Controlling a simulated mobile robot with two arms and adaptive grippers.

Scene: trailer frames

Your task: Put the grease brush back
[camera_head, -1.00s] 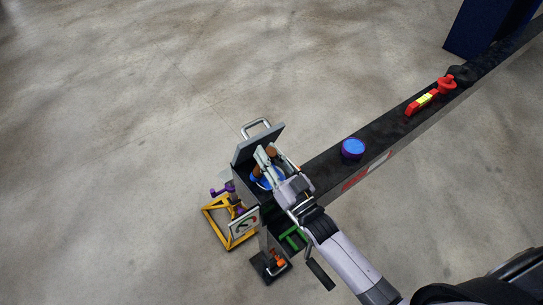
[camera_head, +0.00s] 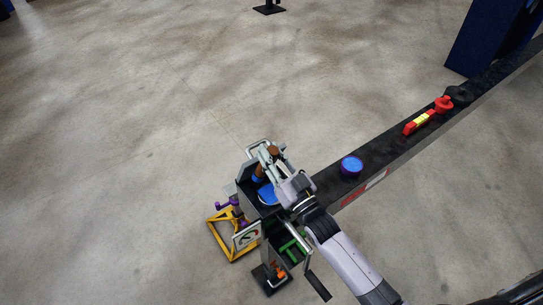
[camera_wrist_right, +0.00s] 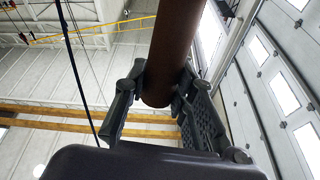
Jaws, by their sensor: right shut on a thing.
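My right gripper (camera_head: 266,165) is over the coupling end of the trailer frame and shut on a brown, round handle, which I take to be the grease brush (camera_head: 273,151). In the right wrist view, the brown handle (camera_wrist_right: 176,50) runs between the two dark fingers of the gripper (camera_wrist_right: 160,95). The bristle end cannot be made out. A blue round thing (camera_head: 267,194) sits just below the gripper, partly hidden by it; I cannot tell whether the brush touches it. My left gripper is not in view.
A blue-topped tin (camera_head: 351,166) and a red tool with a yellow label (camera_head: 422,122) lie on the black trailer beam (camera_head: 385,150). A yellow frame (camera_head: 222,248) with purple parts stands at the left. A dark blue cabinet (camera_head: 488,38) is top right. The floor is open.

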